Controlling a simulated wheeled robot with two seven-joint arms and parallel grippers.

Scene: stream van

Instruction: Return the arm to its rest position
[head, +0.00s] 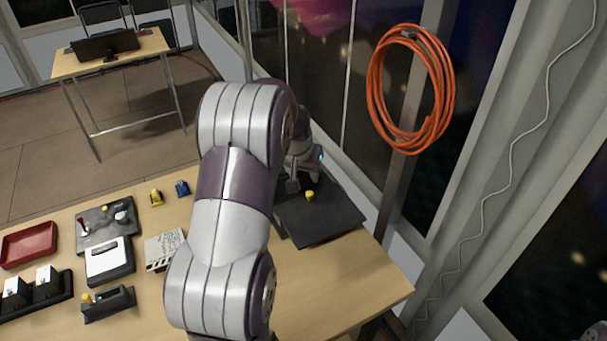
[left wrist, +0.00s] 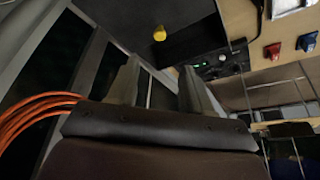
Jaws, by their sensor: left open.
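My left arm (head: 225,200) rises from the bottom of the head view and bends over the table. Its gripper (head: 292,186) hangs above the dark square pad (head: 325,218) at the table's right end, partly hidden by the arm. A small yellow piece (head: 309,195) sits on the pad beside the gripper. In the left wrist view the two fingers (left wrist: 160,72) stand apart with nothing between them, and the yellow piece (left wrist: 160,33) is beyond the tips. My right gripper is not in view.
The wooden table (head: 345,275) holds a red tray (head: 28,245), a grey panel (head: 95,232), a white-topped box (head: 108,258), a clapperboard (head: 163,248) and small yellow (head: 156,197) and blue (head: 182,188) pieces. An orange cable coil (head: 375,95) hangs on a post at right.

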